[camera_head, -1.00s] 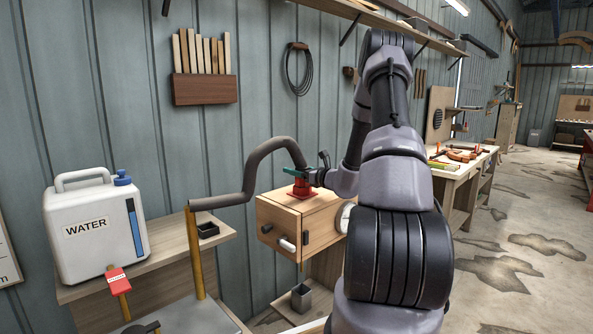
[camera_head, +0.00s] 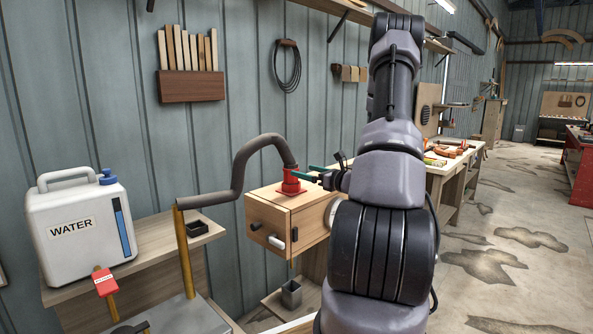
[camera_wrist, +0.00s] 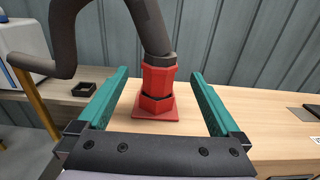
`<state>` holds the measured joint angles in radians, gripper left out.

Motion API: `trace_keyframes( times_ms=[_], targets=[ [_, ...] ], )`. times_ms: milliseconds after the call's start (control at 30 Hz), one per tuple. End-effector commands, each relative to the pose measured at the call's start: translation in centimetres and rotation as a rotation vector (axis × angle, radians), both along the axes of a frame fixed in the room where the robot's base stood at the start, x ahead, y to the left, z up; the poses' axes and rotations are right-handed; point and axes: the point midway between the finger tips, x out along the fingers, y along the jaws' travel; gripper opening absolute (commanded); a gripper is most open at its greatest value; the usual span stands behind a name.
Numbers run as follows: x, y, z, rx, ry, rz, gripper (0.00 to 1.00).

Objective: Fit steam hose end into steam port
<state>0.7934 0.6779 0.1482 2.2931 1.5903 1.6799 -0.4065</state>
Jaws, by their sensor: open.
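The steam hose (camera_head: 239,170) is a thick grey-brown bent tube. It runs from the top of a yellow post up and over to the red steam port (camera_head: 291,184) on top of the wooden box. In the wrist view the hose end (camera_wrist: 155,45) meets the red port (camera_wrist: 157,90) from above, with a dark collar at the join. The hose leans slightly there; how deep it sits is hidden. My gripper (camera_wrist: 160,95) is open, its two green fingers on either side of the red port with clear gaps, touching neither port nor hose.
The wooden box (camera_head: 290,222) carries the port on its top. A white water jug (camera_head: 80,228) stands on a shelf at left, beside a small black tray (camera_head: 197,228). The yellow post (camera_head: 185,255) holds the hose's other end. The wall is behind.

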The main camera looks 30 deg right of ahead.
Motion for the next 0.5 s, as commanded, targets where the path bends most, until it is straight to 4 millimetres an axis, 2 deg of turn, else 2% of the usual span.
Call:
trace_keyframes(
  times_ms=[133,233,267,367,400,500],
  targets=[
    [-1.1,0.0,0.2,-0.008,-0.001,0.011,1.00],
    [-1.3,2.1,1.8,-0.052,-0.008,0.085,1.00],
    [-1.5,3.3,2.5,-0.078,-0.011,0.125,1.00],
    [-2.6,8.7,5.5,-0.203,-0.023,0.306,1.00],
    [-3.5,11.1,6.7,-0.268,-0.027,0.391,1.00],
    [-6.7,16.6,9.0,-0.452,-0.038,0.598,1.00]
  ],
)
